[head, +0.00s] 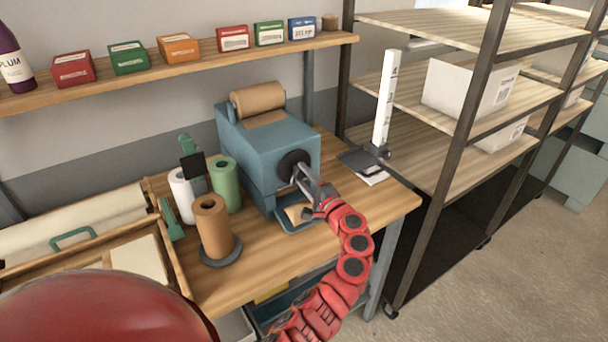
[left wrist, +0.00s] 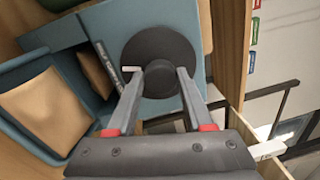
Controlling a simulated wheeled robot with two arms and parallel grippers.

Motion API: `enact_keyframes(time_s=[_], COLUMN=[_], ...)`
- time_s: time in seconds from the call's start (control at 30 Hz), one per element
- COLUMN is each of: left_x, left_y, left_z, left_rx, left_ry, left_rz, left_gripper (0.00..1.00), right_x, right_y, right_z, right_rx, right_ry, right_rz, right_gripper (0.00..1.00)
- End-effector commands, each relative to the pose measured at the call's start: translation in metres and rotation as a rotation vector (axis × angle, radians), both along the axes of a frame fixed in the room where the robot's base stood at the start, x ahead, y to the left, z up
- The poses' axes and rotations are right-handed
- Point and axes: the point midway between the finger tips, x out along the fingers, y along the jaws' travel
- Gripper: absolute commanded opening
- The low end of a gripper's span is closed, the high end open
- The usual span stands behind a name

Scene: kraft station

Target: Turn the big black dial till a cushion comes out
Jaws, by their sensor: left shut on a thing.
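The big black dial (head: 289,162) is on the front side of the blue machine (head: 262,140), which carries a roll of brown paper (head: 258,99) on top. My left gripper (head: 299,175) reaches the dial from the front. In the left wrist view, the dial's wide disc (left wrist: 146,45) has a round hub and a white mark at its left. The fingers of my left gripper (left wrist: 159,78) are shut on the hub, one on each side. A brown paper cushion (left wrist: 45,108) lies in the blue tray (left wrist: 22,138) below the dial. My right gripper is not in view.
Brown (head: 212,226), green (head: 226,186) and white (head: 182,194) rolls stand left of the machine. A white upright post (head: 385,103) stands to its right, beside the metal shelf rack (head: 456,110). The bench front (head: 262,262) is mostly clear.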

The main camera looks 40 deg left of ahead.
Motion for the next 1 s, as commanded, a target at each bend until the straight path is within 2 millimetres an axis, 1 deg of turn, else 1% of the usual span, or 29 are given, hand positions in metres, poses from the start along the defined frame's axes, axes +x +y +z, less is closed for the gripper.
enact_keyframes(time_s=[0.47,0.5,0.63,0.67,1.0], left_x=[0.0002,0.0002,0.0003,0.0003,-0.0004], left_y=[-0.0006,-0.0006,-0.0006,-0.0005,-0.0033], left_z=[-0.0009,-0.0009,-0.0007,-0.0006,-0.0008], left_rx=[0.005,0.005,0.004,0.004,0.005], left_ry=[0.015,0.015,0.014,0.014,0.012], left_rz=[-0.002,-0.002,-0.002,-0.002,-0.003], left_gripper=[0.00,0.55,0.79,0.81,0.81], right_x=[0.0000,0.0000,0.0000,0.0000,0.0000], right_y=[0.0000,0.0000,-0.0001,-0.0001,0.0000], right_z=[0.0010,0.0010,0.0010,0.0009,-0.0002], right_rx=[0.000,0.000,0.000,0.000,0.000], right_ry=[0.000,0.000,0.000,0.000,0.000], right_rz=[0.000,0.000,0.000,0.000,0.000], right_gripper=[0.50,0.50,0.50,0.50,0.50])
